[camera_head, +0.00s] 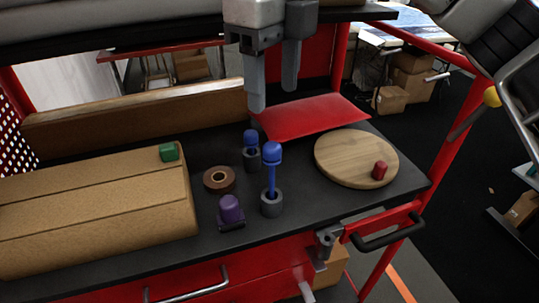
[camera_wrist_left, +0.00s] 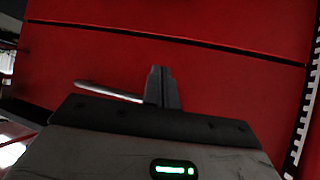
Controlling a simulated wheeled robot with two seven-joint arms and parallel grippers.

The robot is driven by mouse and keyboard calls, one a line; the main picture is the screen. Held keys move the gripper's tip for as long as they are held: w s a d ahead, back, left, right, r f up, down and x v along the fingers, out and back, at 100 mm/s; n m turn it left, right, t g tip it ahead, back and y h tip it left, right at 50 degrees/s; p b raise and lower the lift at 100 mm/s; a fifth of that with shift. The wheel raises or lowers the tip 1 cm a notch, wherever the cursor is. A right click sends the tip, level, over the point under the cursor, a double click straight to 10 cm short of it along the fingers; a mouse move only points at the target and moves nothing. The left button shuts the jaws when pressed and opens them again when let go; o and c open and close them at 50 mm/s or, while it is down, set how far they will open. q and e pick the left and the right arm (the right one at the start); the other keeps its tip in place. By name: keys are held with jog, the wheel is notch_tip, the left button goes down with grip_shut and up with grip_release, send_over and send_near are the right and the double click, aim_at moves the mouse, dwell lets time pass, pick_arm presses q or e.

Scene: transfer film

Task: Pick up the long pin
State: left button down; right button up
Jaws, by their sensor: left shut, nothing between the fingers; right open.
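The long pin (camera_head: 271,175) is blue with a round head and stands upright in a grey ring-shaped holder (camera_head: 271,205) on the dark tabletop. A shorter-looking blue pin (camera_head: 250,140) stands behind it in another grey holder. My right gripper (camera_head: 274,88) hangs at the top of the head view, above and behind the pins. Its fingers are apart with nothing between them. My left gripper (camera_wrist_left: 162,75) shows in the left wrist view, shut and empty, in front of a red panel. I cannot make it out in the head view.
A round wooden board (camera_head: 340,155) with a red piece (camera_head: 380,170) lies right of the pins. A brown tape roll (camera_head: 219,179) and a purple piece (camera_head: 231,210) are to the left. A cardboard box (camera_head: 90,225) with a green block (camera_head: 169,152) fills the left side. A red pad (camera_head: 315,115) lies behind.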

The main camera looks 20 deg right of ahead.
aim_at(272, 164)
notch_tip(272, 164, down, 10)
jog(key=shift+p, duration=0.45)
jog(key=shift+w+f+p, duration=0.25)
jog(key=shift+f+p, duration=0.15)
jog(key=shift+f, duration=0.95)
jog(key=shift+w+f+p, duration=0.2)
jog(key=shift+f+p, duration=0.2)
jog(key=shift+f, duration=0.95)
jog(key=c, duration=1)
